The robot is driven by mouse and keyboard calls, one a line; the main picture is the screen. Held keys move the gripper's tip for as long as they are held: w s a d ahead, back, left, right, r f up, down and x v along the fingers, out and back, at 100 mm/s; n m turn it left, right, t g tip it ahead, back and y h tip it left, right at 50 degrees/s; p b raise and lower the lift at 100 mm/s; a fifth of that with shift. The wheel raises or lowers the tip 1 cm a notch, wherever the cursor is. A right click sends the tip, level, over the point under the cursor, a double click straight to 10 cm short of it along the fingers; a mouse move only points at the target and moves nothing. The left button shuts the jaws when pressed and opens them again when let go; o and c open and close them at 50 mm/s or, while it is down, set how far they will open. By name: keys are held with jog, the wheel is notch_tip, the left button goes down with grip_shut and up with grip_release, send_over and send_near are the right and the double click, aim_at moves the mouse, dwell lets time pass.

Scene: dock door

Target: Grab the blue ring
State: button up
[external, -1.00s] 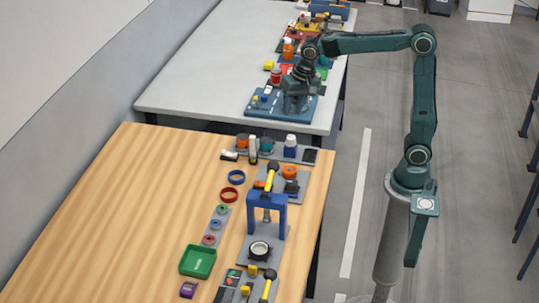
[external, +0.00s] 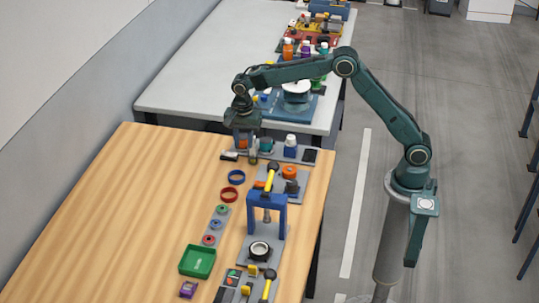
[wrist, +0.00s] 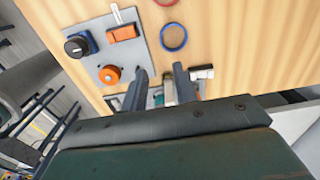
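The blue ring (external: 236,177) lies flat on the wooden table, just beyond a red ring (external: 229,195). In the wrist view the blue ring (wrist: 173,37) is ahead of the fingertips, with bare wood inside it. A smaller blue ring (external: 216,224) sits on a grey strip nearer the camera. My gripper (external: 246,153) points down over the far end of the wooden table, apart from the blue ring. In the wrist view its two fingers (wrist: 168,84) are spread, with grey-plate items visible between them. I see nothing held.
A blue press frame (external: 267,199) stands upright on the right side of the wooden table. An orange knob (wrist: 109,75) and a dark knob sit on a grey plate near the blue ring. A green tray (external: 197,261) is nearer the camera. The table's left side is bare.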

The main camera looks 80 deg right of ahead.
jog(key=shift+f, duration=0.2)
send_over(244, 176)
jog(key=shift+s+a+f, duration=0.1)
jog(key=shift+s+f, duration=0.05)
jog(key=shift+f, duration=4.05)
jog(key=shift+f, duration=2.6)
grip_shut()
